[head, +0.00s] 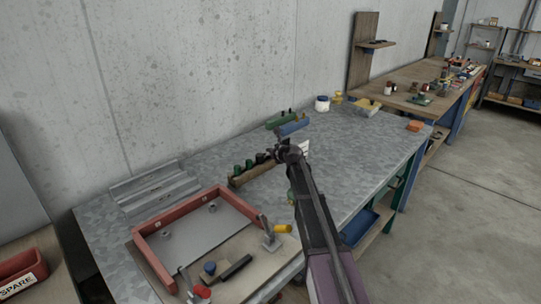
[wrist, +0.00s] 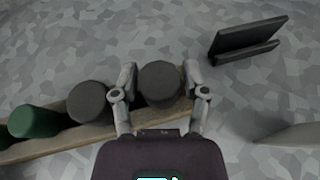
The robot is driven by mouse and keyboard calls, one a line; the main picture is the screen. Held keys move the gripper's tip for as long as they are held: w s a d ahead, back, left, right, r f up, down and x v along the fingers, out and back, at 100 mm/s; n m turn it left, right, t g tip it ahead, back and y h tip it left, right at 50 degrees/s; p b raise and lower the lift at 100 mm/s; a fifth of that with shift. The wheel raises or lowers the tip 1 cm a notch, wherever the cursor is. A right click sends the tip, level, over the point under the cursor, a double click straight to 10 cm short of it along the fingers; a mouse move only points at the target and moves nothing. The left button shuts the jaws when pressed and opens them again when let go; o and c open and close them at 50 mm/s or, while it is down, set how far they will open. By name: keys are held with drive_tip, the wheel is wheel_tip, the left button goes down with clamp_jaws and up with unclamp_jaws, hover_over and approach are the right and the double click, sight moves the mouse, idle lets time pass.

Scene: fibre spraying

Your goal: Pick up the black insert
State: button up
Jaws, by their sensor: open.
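Two dark, near-black round inserts stand in a wooden rack (wrist: 40,150) in the wrist view. One dark insert (wrist: 160,82) is at the rack's right end, and the other dark insert (wrist: 87,102) is to its left, with a green insert (wrist: 34,121) further left. My gripper (wrist: 159,76) is open, with one finger on each side of the right-end insert. I cannot tell whether the fingers touch it. In the head view the rack (head: 250,174) stands mid-table, and my arm's end partly hides its right end.
A dark angled piece (wrist: 247,42) lies right of the rack in the wrist view. In the head view a red frame (head: 152,262) with clamps sits at the table's front. A grey ribbed piece (head: 153,188) is by the wall. Bare table (head: 360,150) lies to the right.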

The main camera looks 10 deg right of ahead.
clamp_jaws()
drive_tip(key=shift+r, duration=0.15)
idle(0.4)
wheel_tip(320, 180, up, 3)
drive_tip(key=p, duration=0.3)
drive_tip(key=shift+r+p, duration=0.2)
drive_tip(key=shift+p, duration=0.1)
drive_tip(key=s+d+r+p, duration=0.1)
drive_tip(key=s+d, duration=0.7)
drive_tip(key=s, duration=0.5)
drive_tip(key=shift+s+r, duration=0.15)
drive_tip(key=shift+s, duration=0.25)
drive_tip(key=shift+d, duration=0.1)
drive_tip(key=shift+r+p, duration=0.15)
drive_tip(key=shift+p, duration=0.15)
wheel_tip(320, 180, up, 20)
drive_tip(key=p, duration=2)
drive_tip(key=shift+s, duration=0.2)
